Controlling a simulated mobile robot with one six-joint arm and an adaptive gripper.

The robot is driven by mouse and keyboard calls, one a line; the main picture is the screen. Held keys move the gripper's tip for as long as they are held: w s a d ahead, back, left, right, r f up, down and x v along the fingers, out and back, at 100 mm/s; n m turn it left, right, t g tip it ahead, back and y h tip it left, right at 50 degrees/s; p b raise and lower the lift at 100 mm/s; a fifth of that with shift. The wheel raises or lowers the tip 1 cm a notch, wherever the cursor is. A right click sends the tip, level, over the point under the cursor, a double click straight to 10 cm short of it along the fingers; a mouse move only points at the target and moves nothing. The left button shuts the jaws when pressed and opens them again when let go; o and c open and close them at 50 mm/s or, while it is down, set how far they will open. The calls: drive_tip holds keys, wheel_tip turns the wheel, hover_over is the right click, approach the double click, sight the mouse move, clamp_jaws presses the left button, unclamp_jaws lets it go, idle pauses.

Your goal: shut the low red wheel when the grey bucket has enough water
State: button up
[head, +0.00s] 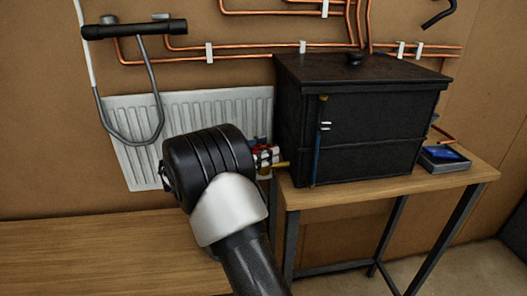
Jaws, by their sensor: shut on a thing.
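My gripper (266,156) is mostly hidden behind my own black and silver wrist, left of the dark box. It is shut on a small red part, which looks like the red wheel (259,147), though only a sliver shows. A yellow piece (281,164) sticks out to the right beside it. The grey bucket and its water level are not visible in this view.
A black lidded box (365,110) stands on a wooden table (390,188) just right of my gripper. A white radiator (190,105) is on the wall behind. Copper pipes (240,53) run above. A wooden bench (100,250) lies at lower left. A blue-topped tray (445,158) sits right.

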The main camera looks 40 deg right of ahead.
drive_tip(key=shift+r+n+t+p, duration=0.15)
drive_tip(key=shift+n+t+p, duration=0.35)
drive_tip(key=shift+t, duration=0.3)
drive_tip(key=shift+c, duration=0.5)
drive_tip(key=shift+n+t, duration=0.3)
drive_tip(key=shift+t, duration=0.2)
drive_tip(key=o, duration=1.1)
drive_tip(key=shift+a, duration=0.1)
drive_tip(key=a, duration=0.8)
drive_tip(key=w+a, duration=0.1)
drive_tip(key=a, duration=0.2)
drive_tip(key=shift+a, duration=0.4)
